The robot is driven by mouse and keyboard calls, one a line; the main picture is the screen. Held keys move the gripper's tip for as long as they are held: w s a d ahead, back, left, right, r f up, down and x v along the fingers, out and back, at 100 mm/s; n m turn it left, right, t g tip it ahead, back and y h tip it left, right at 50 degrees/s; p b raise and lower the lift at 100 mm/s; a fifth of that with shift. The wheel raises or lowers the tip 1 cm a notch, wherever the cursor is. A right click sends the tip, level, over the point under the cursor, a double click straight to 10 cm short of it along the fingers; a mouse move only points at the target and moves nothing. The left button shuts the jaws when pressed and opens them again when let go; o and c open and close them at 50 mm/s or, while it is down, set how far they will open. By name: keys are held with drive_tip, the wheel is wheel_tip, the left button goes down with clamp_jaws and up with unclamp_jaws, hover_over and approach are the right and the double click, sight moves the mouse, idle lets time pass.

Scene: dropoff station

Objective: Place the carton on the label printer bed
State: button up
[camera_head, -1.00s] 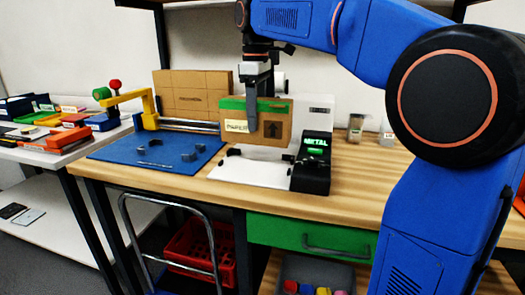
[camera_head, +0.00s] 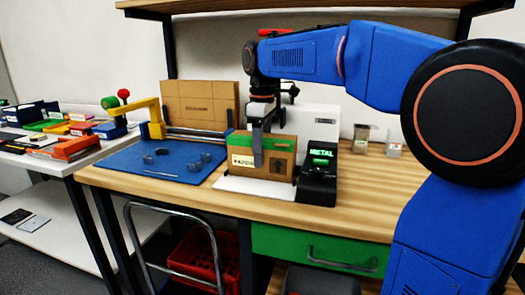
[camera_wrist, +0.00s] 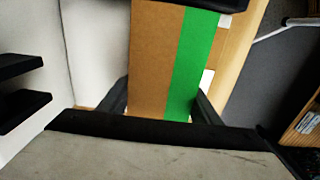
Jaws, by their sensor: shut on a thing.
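The carton (camera_head: 275,165) is a brown box with a green stripe, a white label reading roughly "PAPER" and a dark arrow mark. In the head view it is at or just above the white bed (camera_head: 240,185) of the label printer (camera_head: 318,170); I cannot tell whether it touches. The printer has a black front part with a lit green "METAL" display. My gripper (camera_head: 258,155) comes down from above and is shut on the carton. In the wrist view the carton (camera_wrist: 160,60) lies between my dark fingers, its brown face and green stripe showing.
A blue mat (camera_head: 160,160) with small grey parts and a yellow arm-like tool (camera_head: 140,110) lies to the left. A flat brown cardboard piece (camera_head: 200,105) stands behind. Two small containers (camera_head: 365,138) stand right of the printer. The wooden bench (camera_head: 350,200) is clear in front.

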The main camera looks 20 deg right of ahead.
drive_tip(key=o, duration=1.1)
drive_tip(key=shift+f, duration=0.1)
wheel_tip(320, 180, up, 12)
drive_tip(key=shift+r, duration=0.15)
